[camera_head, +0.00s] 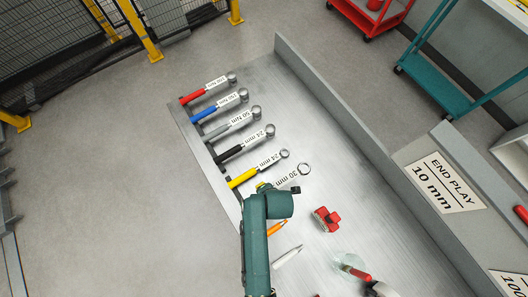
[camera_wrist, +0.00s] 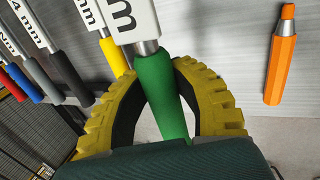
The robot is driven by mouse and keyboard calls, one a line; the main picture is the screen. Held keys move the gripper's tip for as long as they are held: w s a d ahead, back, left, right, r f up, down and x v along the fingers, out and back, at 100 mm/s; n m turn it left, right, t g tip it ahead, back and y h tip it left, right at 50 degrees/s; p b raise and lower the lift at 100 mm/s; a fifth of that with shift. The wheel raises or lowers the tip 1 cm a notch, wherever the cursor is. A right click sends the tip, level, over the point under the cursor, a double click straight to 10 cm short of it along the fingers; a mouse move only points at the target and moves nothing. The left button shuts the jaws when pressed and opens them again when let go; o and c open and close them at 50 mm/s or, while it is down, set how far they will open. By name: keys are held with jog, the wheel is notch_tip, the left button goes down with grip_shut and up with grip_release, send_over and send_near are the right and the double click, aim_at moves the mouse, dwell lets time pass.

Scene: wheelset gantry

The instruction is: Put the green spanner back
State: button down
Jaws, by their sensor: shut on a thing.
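The green spanner shows its 30 mm label and ring end (camera_head: 305,169) in the head view, at the near end of the tool row; my arm hides its handle there. In the wrist view its green handle (camera_wrist: 164,95) lies between the yellow, ribbed fingers of my gripper (camera_wrist: 155,110), which is shut on it. My gripper shows in the head view (camera_head: 264,187) just over the table. The spanner lies roughly parallel to the yellow-handled spanner (camera_head: 243,177) beside it. I cannot tell whether it touches the table or its holder.
More tools with black, grey, blue (camera_head: 204,113) and red handles lie farther along the metal table (camera_head: 340,170). An orange marker (camera_wrist: 283,60), a red block (camera_head: 326,218) and a white pen-like item (camera_head: 287,256) lie nearby. A raised wall (camera_head: 350,115) runs along the table's right side.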

jog(key=shift+a+r, duration=0.1)
notch_tip(320, 180, down, 8)
jog(key=b, duration=0.6)
jog(key=shift+f+b, duration=0.35)
jog(key=shift+f, duration=0.3)
jog(key=c, duration=0.8)
grip_release()
jog(key=shift+f, duration=0.1)
